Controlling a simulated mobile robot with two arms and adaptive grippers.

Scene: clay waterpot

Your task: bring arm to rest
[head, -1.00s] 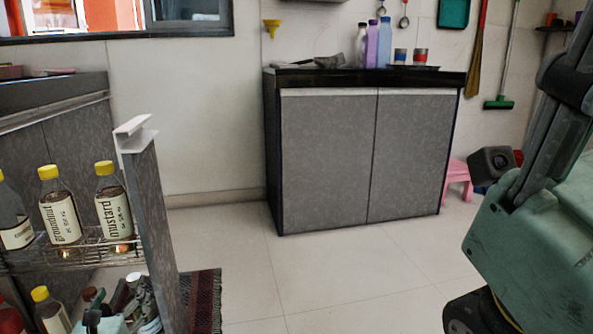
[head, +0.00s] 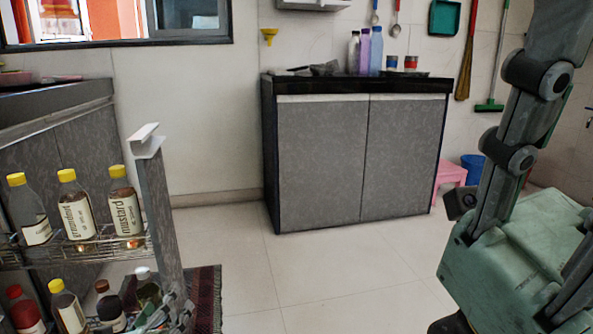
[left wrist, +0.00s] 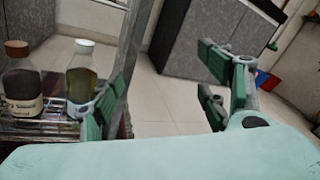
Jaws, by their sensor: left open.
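My left gripper (head: 170,314) shows in part at the lower left of the head view, by the lower part of the bottle rack. In the left wrist view the left gripper (left wrist: 158,88) has its fingers wide apart, with only floor between them and nothing held. Its left finger appears close to a bottle with a white cap (left wrist: 82,72); I cannot tell whether they touch. My right arm (head: 508,150) is folded at the right of the head view, and its gripper is not seen.
A pull-out wire rack (head: 95,250) holds several bottles, including a mustard bottle (head: 124,205). Its upright grey front panel (head: 157,195) stands beside my left gripper. A grey cabinet (head: 320,155) stands by the far wall. A pink stool (head: 450,175) is beside it. The middle floor is clear.

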